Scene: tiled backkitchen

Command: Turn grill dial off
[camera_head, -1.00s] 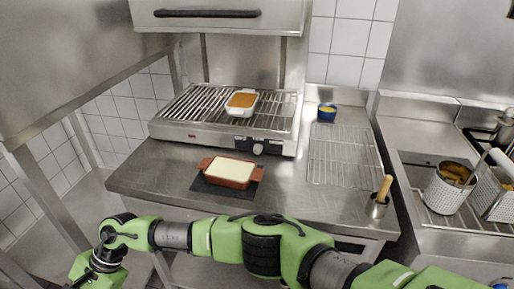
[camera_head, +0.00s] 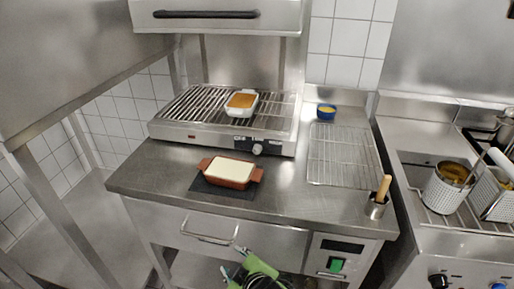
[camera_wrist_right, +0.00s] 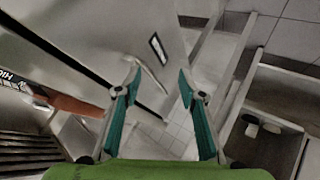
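The grill (camera_head: 170,130) stands on the steel counter with a metal rack on top. Its round dial (camera_head: 257,149) is on the front panel, right of centre, and nothing touches it. I cannot tell the dial's setting at this size. My right gripper (camera_head: 256,272) is at the bottom edge of the head view, low in front of the counter, well below the dial. In the right wrist view its two teal fingers (camera_wrist_right: 160,75) are spread apart with nothing between them. My left gripper is not in view.
A white dish (camera_head: 241,103) sits on the grill. A brown dish (camera_head: 230,172) on a dark mat stands before it. A drawer handle (camera_head: 208,238) sticks out below the counter.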

